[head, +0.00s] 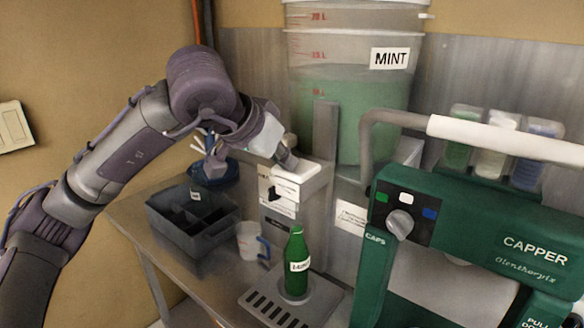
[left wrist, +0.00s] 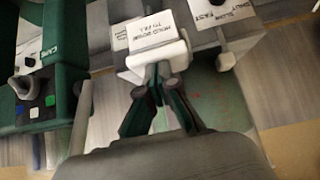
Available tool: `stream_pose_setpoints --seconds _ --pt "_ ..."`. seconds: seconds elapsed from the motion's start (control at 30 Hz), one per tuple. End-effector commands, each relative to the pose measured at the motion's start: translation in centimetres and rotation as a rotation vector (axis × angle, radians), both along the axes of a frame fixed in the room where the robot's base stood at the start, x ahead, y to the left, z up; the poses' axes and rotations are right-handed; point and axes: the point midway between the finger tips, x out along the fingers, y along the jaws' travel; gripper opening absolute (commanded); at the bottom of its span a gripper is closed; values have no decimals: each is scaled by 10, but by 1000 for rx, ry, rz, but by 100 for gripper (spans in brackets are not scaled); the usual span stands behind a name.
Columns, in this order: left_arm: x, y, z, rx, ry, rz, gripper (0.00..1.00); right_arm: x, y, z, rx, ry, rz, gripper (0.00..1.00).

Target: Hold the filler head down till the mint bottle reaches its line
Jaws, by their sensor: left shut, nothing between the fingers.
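The green mint bottle (head: 297,250) stands upright on the slotted drip tray (head: 262,302), below the filler. Its label faces forward. Its line and liquid level cannot be made out. The white filler head (head: 304,178) is above and behind the bottle on a metal column. My left gripper (head: 287,160) is shut and empty, its fingertips at the top of the filler head. In the left wrist view, the closed fingertips (left wrist: 157,80) meet the edge of the white head (left wrist: 158,56); whether it is pressed down cannot be told. My right gripper is not in view.
A large bucket labelled MINT (head: 350,100) stands behind the filler. The green capper (head: 480,235) with a white-gripped handle fills the right side.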

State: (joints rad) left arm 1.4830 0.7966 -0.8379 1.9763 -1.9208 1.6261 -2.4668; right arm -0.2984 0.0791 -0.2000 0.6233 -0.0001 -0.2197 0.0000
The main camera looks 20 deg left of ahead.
Motion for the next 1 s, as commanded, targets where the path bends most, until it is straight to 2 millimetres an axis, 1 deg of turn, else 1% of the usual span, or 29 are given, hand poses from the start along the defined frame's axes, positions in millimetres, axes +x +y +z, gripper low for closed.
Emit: stream_pose_setpoints --seconds 0.03,0.2,0.3,0.4,0.57,1.0 --pt "-8 3 4 3 0 0 0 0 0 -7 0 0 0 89" --pt "-31 12 30 1 -3 2 0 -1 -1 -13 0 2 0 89" --pt "-39 15 41 0 -3 2 0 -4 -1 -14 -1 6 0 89" --pt "-45 17 47 0 -1 1 0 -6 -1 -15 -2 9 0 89" --pt "-48 18 50 0 -2 1 0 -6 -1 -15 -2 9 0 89" --pt "-47 18 51 -1 -3 1 0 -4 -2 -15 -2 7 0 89"
